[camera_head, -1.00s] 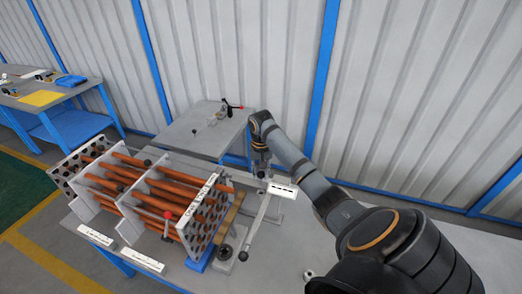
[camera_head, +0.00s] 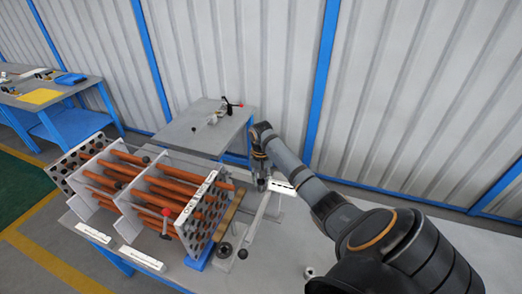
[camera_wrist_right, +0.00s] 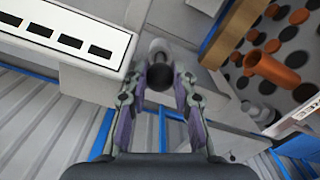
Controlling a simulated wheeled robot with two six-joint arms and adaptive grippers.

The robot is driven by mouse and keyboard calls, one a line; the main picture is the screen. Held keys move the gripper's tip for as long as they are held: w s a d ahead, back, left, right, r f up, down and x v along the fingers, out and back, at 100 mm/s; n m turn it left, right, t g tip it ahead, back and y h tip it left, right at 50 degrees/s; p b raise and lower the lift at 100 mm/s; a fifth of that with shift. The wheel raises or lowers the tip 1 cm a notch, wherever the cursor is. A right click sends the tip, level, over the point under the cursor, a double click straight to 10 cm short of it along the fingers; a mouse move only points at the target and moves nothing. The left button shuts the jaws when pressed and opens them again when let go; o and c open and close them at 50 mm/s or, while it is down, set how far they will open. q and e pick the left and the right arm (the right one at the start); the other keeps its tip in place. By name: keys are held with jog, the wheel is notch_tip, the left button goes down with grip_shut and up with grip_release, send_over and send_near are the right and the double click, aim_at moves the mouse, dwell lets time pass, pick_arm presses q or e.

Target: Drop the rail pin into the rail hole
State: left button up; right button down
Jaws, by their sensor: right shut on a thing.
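My right gripper (camera_head: 262,186) is over the back of the bench, beside a white slotted plate (camera_head: 283,189). In the right wrist view the gripper (camera_wrist_right: 160,82) is shut on the rail pin, whose round dark end (camera_wrist_right: 159,77) shows between the fingertips with a pale grey part beyond it. The slotted plate (camera_wrist_right: 70,38) shows close at the upper left there. A long light-grey rail (camera_head: 258,218) runs from below the gripper toward the bench's front. The rail hole cannot be made out; the gripper and pin may hide it. My left gripper is not in view.
A tube bundle with orange tubes (camera_head: 180,186) and a perforated end plate (camera_head: 205,215) stands left of the rail. A small black knob (camera_head: 242,254) and a round flanged part (camera_head: 224,250) sit near its front. The bench right of the rail looks mostly clear.

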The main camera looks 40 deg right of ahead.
jog(key=shift+f, duration=0.2)
jog(key=c, duration=1)
grip_release()
jog(key=shift+r, duration=0.1)
notch_tip(320, 180, up, 7)
jog(key=shift+a+r, duration=0.1)
jog(key=shift+r, duration=0.1)
jog(key=shift+f, duration=0.1)
